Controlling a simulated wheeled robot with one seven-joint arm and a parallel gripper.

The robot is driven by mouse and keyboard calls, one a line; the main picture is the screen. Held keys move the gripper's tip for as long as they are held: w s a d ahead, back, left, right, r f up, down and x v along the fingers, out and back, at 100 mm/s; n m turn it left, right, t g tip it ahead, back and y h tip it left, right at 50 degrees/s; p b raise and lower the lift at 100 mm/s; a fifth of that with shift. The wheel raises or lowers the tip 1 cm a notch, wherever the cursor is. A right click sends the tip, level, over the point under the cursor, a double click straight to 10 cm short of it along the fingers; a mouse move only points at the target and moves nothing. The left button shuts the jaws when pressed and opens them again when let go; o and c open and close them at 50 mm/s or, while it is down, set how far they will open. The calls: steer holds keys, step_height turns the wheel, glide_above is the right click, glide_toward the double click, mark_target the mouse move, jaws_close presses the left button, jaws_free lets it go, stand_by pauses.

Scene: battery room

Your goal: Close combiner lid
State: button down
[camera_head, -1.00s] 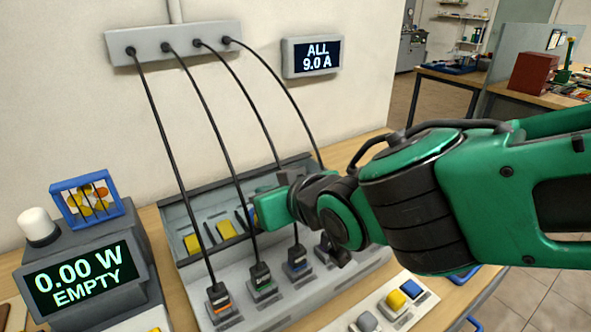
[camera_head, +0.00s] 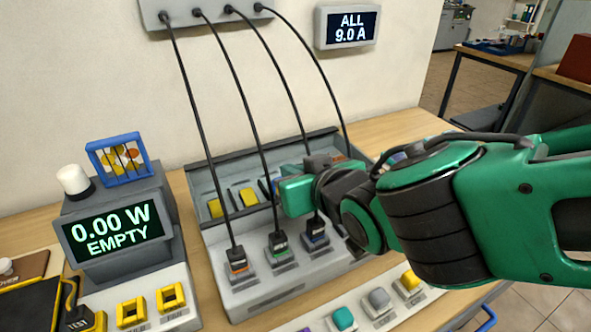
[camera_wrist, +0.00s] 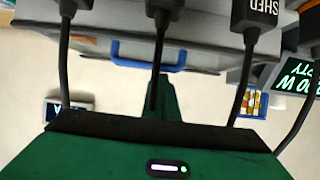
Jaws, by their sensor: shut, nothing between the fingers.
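The combiner is a long grey box (camera_head: 275,290) on the wooden bench in the head view. Its lid (camera_head: 208,177) stands raised along the back edge, with a dark rim on top. Yellow and dark blocks show inside. Black cables run down to labelled plugs along the front. My gripper (camera_head: 295,192) is shut and empty, over the right half of the open box, among the cables. In the wrist view, a blue handle (camera_wrist: 125,60) is on a grey panel, and my green finger (camera_wrist: 160,92) overlaps its picture; I cannot tell whether they touch. My arm hides the box's right end.
A display reading "0.00 W EMPTY" (camera_head: 115,231) stands left of the box. The hanging cables (camera_head: 190,90) crowd the space around my gripper. A strip with coloured buttons (camera_head: 378,300) lies in front.

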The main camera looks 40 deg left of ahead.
steer(key=f, duration=0.2)
steer(key=s+d+f, duration=0.1)
steer(key=shift+f+g+h, duration=0.15)
steer(key=shift+g+h, duration=0.15)
step_height(320, 180, up, 7)
steer(key=s+d+f, duration=0.1)
steer(key=d, duration=0.1)
steer(key=s+d+f, duration=0.1)
steer(key=d+f, duration=0.1)
steer(key=d, duration=0.1)
steer(key=s+d+f, duration=0.1)
steer(key=d+f, duration=0.1)
steer(key=shift+s+d, duration=0.15)
steer(key=shift+d, duration=0.05)
